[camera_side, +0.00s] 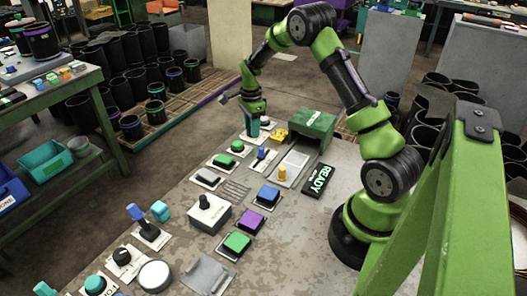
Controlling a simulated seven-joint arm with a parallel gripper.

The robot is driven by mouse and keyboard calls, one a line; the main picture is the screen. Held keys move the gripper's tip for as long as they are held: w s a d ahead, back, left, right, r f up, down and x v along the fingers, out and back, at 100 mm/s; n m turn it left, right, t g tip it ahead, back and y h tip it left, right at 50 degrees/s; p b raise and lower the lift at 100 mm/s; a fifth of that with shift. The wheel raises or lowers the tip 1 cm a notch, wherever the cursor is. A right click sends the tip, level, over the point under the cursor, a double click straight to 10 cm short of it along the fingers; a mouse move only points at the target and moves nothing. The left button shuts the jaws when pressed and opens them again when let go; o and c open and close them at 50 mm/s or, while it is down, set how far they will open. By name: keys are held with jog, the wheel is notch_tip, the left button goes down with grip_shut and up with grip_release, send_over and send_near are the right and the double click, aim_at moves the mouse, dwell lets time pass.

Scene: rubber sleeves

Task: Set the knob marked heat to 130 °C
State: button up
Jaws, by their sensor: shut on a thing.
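My gripper (254,128) is at the far end of the grey work table, pointing down over a small control on a pale plate (262,138). Its fingers are shut on the knob there, which is mostly hidden by them. The picture is too small to read a heat mark, a scale or a pointer, so I cannot tell what the knob is set to.
A green box (313,127) and a small yellow part (279,135) stand close to the right of my gripper.

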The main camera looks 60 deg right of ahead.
jog(key=n, duration=0.5)
jog(key=shift+n, duration=0.4)
jog(key=n, duration=0.6)
jog(key=shift+w+r, duration=0.1)
jog(key=n, duration=0.5)
jog(key=shift+n, duration=0.3)
jog(key=n, duration=0.5)
jog(key=shift+n, duration=0.3)
jog(key=o, duration=1)
jog(key=shift+o, duration=0.2)
notch_tip(320, 180, up, 17)
